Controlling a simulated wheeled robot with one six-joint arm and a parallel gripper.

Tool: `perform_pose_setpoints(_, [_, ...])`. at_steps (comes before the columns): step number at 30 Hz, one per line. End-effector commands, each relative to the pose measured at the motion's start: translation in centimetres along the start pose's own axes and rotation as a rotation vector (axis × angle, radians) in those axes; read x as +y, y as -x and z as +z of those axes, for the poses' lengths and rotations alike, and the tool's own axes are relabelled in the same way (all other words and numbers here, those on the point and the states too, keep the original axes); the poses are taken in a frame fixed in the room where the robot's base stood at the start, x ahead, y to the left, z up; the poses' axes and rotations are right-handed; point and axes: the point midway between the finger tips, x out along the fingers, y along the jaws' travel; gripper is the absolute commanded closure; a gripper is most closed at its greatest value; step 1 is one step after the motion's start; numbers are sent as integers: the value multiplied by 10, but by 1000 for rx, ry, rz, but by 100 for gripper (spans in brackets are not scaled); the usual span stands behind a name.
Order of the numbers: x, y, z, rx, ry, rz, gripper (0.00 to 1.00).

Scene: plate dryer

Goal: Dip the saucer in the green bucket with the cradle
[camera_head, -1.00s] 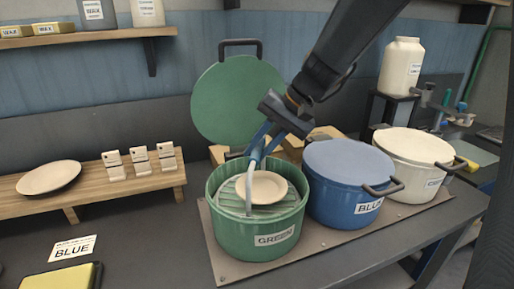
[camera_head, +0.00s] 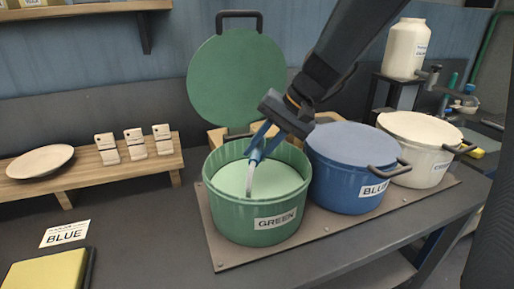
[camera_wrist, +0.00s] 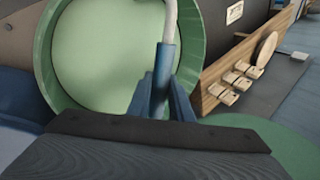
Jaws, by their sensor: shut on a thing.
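The green bucket (camera_head: 253,222) stands open, filled with pale green liquid (camera_head: 283,180). My gripper (camera_head: 262,148) is over the bucket, shut on the blue handle of the cradle (camera_head: 250,179). The handle and its pale bent rod also show in the wrist view (camera_wrist: 166,60). The rod goes down into the liquid. The cradle's rack and the saucer are hidden below the opaque surface. The green lid (camera_head: 238,80) stands upright behind the bucket.
A blue lidded bucket (camera_head: 345,190) and a white lidded bucket (camera_head: 428,165) stand to the right. A wooden shelf at left holds a plate (camera_head: 40,161) and several white tags (camera_head: 134,144). A "BLUE" card (camera_head: 65,233) and a yellow pad (camera_head: 45,272) lie in front.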

Motion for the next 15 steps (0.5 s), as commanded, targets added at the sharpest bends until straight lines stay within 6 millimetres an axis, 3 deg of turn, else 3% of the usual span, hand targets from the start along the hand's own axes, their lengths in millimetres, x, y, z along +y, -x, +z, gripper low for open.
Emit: perform_pose_setpoints(15, [14, -21, 0, 0, 1, -1, 100])
